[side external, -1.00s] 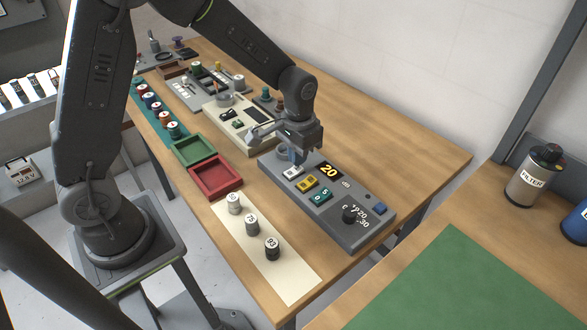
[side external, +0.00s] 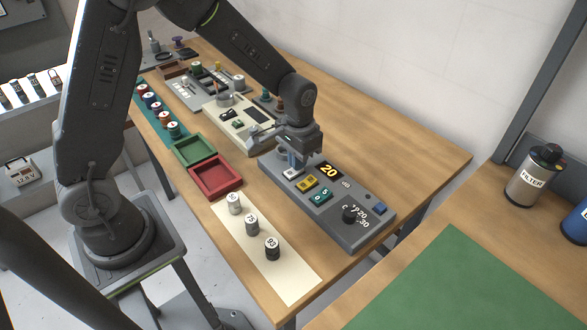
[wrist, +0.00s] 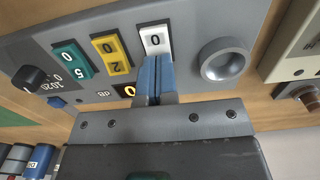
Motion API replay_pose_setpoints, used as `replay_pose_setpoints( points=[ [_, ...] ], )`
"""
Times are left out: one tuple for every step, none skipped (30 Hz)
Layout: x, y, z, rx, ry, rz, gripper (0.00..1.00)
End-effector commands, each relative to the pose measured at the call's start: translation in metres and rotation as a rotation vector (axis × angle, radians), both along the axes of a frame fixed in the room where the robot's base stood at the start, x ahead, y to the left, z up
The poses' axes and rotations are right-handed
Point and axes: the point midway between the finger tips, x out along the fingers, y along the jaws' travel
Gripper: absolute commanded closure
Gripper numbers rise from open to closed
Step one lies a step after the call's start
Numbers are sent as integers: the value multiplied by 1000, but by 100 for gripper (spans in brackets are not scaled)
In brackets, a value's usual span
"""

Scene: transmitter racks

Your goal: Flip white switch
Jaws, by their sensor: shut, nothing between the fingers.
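The white switch (side external: 292,173) is at the upper left end of the grey control panel (side external: 345,226). In the wrist view the white switch (wrist: 155,39) has a dark 0 showing on its face. My gripper (side external: 291,160) is shut and empty, with its blue fingertips over the panel at the white switch. In the wrist view the blue fingertips (wrist: 154,62) reach the switch's near edge and hide part of it. I cannot tell whether they touch it.
A yellow switch (wrist: 112,53) and a green switch (wrist: 73,59) sit beside the white one. A round grey socket (wrist: 222,60) is on its other side. A black knob (side external: 351,214) is at the panel's far end. Red (side external: 216,192) and green trays (side external: 194,163) lie left.

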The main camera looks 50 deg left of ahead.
Motion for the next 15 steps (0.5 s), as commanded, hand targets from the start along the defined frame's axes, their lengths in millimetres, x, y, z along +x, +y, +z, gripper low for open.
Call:
replay_pose_setpoints(
  points=[
    [0, 0, -1, 0, 2, 0, 100],
    [0, 0, -2, 0, 2, 0, 100],
    [0, 0, -2, 0, 2, 0, 100],
    [-1, 0, -3, 0, 2, 0, 100],
    [-1, 0, -3, 0, 2, 0, 100],
    [-1, 0, -4, 0, 2, 0, 100],
    [0, 0, -4, 0, 1, 0, 100],
    [0, 0, -3, 0, 1, 0, 100],
    [0, 0, -3, 0, 1, 0, 100],
    [0, 0, -1, 0, 0, 0, 100],
    [0, 0, 0, 0, 0, 0, 100],
    [0, 0, 3, 0, 0, 0, 100],
    [0, 0, 5, 0, -1, 0, 100],
    [0, 0, 8, 0, -2, 0, 100],
    [0, 0, 11, 0, -2, 0, 100]
  ],
)
